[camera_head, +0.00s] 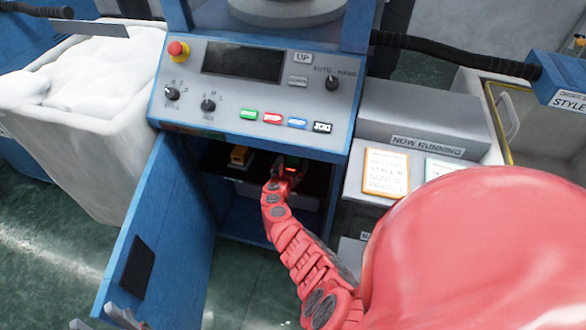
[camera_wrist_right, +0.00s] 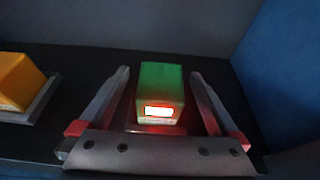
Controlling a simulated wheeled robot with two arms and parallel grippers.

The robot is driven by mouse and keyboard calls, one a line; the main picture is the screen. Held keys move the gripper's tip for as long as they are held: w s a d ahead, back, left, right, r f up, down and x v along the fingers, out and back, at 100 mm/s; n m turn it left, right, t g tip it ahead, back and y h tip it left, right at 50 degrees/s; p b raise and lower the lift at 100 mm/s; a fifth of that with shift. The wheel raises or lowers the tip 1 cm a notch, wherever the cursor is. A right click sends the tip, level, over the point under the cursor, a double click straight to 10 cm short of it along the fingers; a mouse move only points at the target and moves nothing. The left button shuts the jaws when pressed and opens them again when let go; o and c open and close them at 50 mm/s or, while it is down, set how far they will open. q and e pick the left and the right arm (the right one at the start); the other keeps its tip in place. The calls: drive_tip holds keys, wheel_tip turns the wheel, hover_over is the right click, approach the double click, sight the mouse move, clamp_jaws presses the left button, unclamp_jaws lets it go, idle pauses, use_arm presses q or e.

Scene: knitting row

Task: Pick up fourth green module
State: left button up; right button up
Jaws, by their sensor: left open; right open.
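A green module (camera_wrist_right: 160,88) with a lit red panel on its front sits on a dark shelf (camera_wrist_right: 85,140) inside the open cabinet. In the right wrist view it stands between the two fingers of my right gripper (camera_wrist_right: 163,92), which is open with a gap on each side. In the head view my right gripper (camera_head: 287,170) reaches into the cabinet and hides most of the green module (camera_head: 293,161). My left gripper (camera_head: 108,318) is at the bottom left edge, partly cut off, open and empty, near the cabinet door's lower end.
A yellow module (camera_wrist_right: 20,82) sits left of the green one on the shelf. A blue wall (camera_wrist_right: 285,70) is close on the right. The open blue door (camera_head: 160,225) stands left of the cabinet. The control panel (camera_head: 255,95) is above the opening. A white bin (camera_head: 110,160) stands left.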

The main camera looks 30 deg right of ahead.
drive_tip(key=shift+d+f, duration=0.1)
drive_tip(key=shift+d, duration=0.1)
clamp_jaws()
idle(0.4)
